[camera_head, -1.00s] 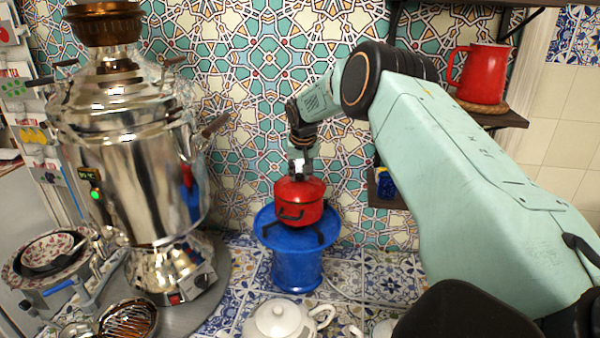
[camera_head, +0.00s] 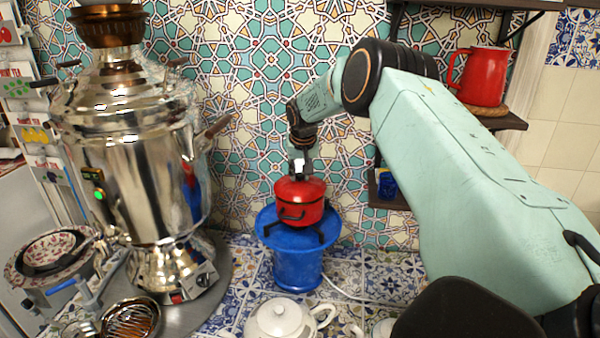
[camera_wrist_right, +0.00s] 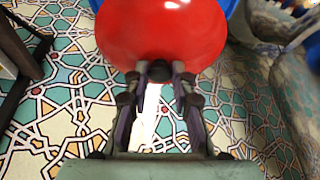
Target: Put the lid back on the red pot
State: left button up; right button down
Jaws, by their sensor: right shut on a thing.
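The red pot (camera_head: 300,212) with dark handles stands on a round blue stand (camera_head: 270,232). The red lid (camera_head: 312,184) is at the top of the pot, with no clear gap visible between them. Whether it is fully seated cannot be told. My right gripper (camera_head: 299,174) comes down from above onto the lid. In the right wrist view, the fingertips (camera_wrist_right: 160,72) are shut on the lid's dark knob, with the red dome of the lid (camera_wrist_right: 165,30) beyond them. The pot's body cannot be made out there. My left gripper is not in view.
A large metal samovar (camera_head: 140,180) stands to the left. A white teapot (camera_head: 278,322) is in front of the blue stand. A red jug (camera_head: 483,77) sits on a shelf at the right. The patterned tile wall (camera_head: 240,90) is close behind the pot.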

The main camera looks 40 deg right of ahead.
jog(key=shift+w+d+f+b, duration=0.2)
jog(key=shift+f+b, duration=0.05)
jog(key=shift+b, duration=0.05)
dwell(0.4)
jog(key=shift+w+d+f, duration=0.15)
jog(key=shift+d+f, duration=0.1)
jog(key=shift+d, duration=0.05)
jog(key=shift+s+a+r+p, duration=0.25)
jog(key=shift+a+r+p, duration=0.05)
jog(key=shift+a+p, duration=0.1)
jog(key=shift+a, duration=0.1)
dwell(0.4)
jog(key=shift+f, duration=0.1)
jog(key=shift+w+d+f, duration=0.1)
jog(key=shift+d+f, duration=0.1)
jog(key=shift+d, duration=0.1)
jog(key=shift+a+r, duration=0.1)
